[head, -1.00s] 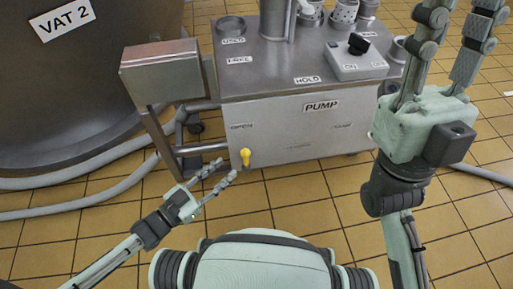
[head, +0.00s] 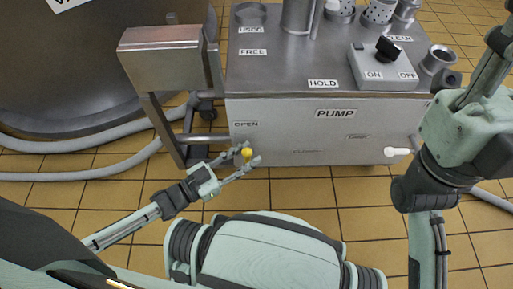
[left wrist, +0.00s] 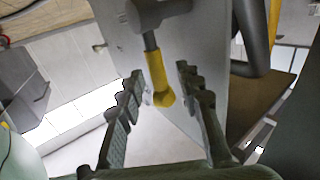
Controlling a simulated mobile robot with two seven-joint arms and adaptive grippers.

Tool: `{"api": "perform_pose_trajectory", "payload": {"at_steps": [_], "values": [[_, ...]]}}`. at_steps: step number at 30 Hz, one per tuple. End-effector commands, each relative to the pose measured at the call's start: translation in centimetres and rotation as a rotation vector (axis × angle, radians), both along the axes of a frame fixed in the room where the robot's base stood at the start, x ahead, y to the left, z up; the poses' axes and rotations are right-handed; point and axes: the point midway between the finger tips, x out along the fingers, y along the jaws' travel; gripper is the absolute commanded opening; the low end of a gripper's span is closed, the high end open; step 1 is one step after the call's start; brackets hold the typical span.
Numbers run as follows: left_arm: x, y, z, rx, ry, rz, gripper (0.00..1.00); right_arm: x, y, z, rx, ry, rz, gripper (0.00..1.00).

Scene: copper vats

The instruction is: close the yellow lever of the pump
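The yellow lever (head: 247,152) is on the lower left of the front panel of the grey pump (head: 300,115), below the OPEN label. In the left wrist view the yellow lever (left wrist: 158,80) hangs from a grey shaft and reaches between the two fingers. My left gripper (head: 246,158) is open around the lever's knob, with a gap visible on both sides in the wrist view (left wrist: 162,88). My right gripper (head: 492,65) is raised at the right edge, in front of the pump's right side, its fingers partly cut off.
A white lever (head: 397,152) sticks out at the panel's lower right. A metal box on a stand (head: 160,58) is left of the pump, near the vat (head: 60,80). Hoses (head: 80,170) run along the tiled floor. A switch box (head: 383,70) is on top.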

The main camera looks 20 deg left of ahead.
Motion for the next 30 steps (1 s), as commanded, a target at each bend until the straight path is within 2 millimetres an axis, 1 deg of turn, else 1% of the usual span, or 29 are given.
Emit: {"api": "perform_pose_trajectory", "payload": {"at_steps": [10,11,19,30], "values": [[-0.03,-0.04,0.0,0.001,0.001,0.001,0.35,-0.03,-0.02,0.05,0.0,-0.002,0.0,0.31],[-0.03,-0.04,0.0,0.001,0.001,0.001,0.34,-0.04,-0.02,0.06,0.0,-0.002,0.0,0.31],[-0.03,-0.04,0.0,0.0,0.0,0.001,0.0,-0.06,-0.01,0.1,-0.001,-0.003,0.0,0.31],[0.08,-0.11,0.38,-0.004,-0.007,-0.001,0.0,-0.07,0.03,0.15,-0.004,-0.006,0.001,0.31]]}}
